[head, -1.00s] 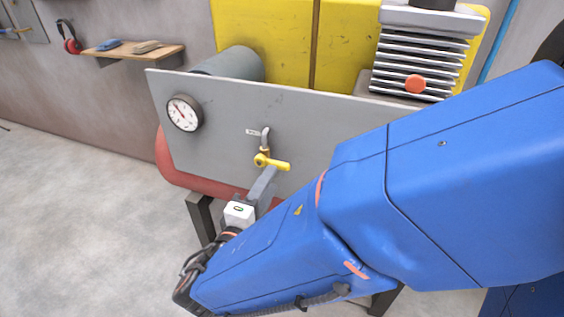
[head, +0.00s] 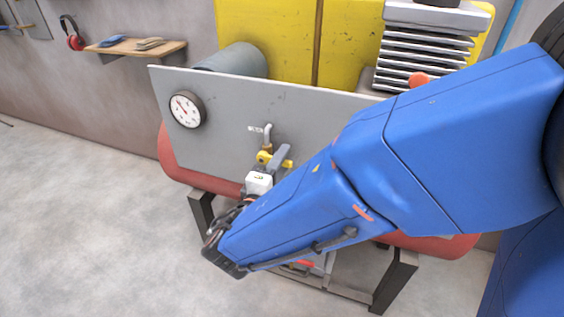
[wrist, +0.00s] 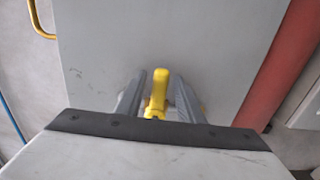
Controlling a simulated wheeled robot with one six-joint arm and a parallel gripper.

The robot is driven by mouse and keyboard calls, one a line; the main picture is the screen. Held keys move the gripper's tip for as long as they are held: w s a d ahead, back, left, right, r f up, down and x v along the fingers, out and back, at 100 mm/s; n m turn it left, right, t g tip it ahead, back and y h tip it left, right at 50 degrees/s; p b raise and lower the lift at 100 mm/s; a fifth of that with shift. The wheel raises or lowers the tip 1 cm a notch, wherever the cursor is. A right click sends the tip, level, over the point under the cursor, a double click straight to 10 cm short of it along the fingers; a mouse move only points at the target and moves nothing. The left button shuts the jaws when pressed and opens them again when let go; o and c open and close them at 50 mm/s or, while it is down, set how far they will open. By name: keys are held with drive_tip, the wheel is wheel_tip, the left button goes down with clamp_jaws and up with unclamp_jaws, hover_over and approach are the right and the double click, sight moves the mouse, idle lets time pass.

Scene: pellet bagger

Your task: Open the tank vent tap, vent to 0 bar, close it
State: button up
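The vent tap (head: 264,157) is a yellow valve under a short bent grey pipe on the grey panel (head: 220,110). Its lever points right, roughly level, and is partly hidden by my gripper (head: 281,156). In the wrist view the yellow lever (wrist: 157,92) stands between the two grey fingers of my gripper (wrist: 158,80). A narrow gap shows on each side, so the fingers look open around it. The round white pressure gauge (head: 187,109) is on the panel's left; its needle points up and left, and its numbers are too small to read.
The red tank (head: 180,168) lies behind and below the panel on a dark stand (head: 203,215). A finned compressor head (head: 425,55) with an orange knob stands at the upper right. A wall shelf (head: 135,48) is at the left. The floor at left is clear.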

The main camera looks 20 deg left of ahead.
clamp_jaws()
drive_tip(key=shift+r+n, duration=0.1)
drive_tip(key=shift+n, duration=0.2)
drive_tip(key=r+n, duration=0.1)
drive_tip(key=n, duration=0.2)
drive_tip(key=shift+a+r, duration=0.15)
drive_tip(key=shift+a+r+n, duration=0.2)
drive_tip(key=shift+r+n, duration=0.2)
drive_tip(key=shift+n, duration=0.6)
drive_tip(key=shift+a+r+n, duration=0.15)
drive_tip(key=shift+r+n, duration=0.2)
drive_tip(key=shift+n, duration=0.65)
drive_tip(key=shift+o, duration=0.9)
unclamp_jaws()
drive_tip(key=shift+r, duration=0.1)
